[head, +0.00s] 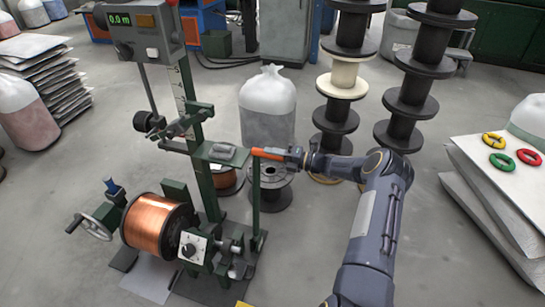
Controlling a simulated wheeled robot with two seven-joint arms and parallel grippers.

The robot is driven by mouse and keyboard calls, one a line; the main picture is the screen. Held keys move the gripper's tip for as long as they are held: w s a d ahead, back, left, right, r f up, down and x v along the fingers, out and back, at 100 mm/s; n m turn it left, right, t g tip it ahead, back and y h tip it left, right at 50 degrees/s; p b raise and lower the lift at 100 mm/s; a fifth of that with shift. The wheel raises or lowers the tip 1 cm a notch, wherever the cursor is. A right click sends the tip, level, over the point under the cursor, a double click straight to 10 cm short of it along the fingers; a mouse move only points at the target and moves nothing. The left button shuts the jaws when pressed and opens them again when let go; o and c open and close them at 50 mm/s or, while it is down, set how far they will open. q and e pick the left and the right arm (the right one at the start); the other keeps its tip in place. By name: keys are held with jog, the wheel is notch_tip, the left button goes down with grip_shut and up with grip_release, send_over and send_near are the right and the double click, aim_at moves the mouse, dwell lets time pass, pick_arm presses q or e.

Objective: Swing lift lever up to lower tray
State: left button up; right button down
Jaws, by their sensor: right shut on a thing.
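An orange lever handle (268,153) juts out to the right from the green winding machine (208,185), at about mid-height of its post. It lies nearly level. My right gripper (296,156) comes in from the right and is shut on the handle's right end. A flat green plate (208,153) with a small grey piece on it is just left of the handle; I cannot tell if it is the tray. A spool of copper wire (153,226) sits low on the machine. My left gripper is not in view.
A display box (140,24) reading 0.0 m tops the machine. Behind it stand a clear bag (267,112) and tall stacks of black spools (407,100).

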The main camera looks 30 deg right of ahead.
jog(key=shift+w+d, duration=0.1)
jog(key=shift+d, duration=0.15)
jog(key=c, duration=1.5)
grip_release()
jog(key=o, duration=0.4)
jog(key=shift+f, duration=0.1)
jog(key=p+v, duration=0.1)
jog(key=v, duration=0.6)
jog(key=shift+s+d, duration=0.2)
jog(key=shift+s, duration=0.1)
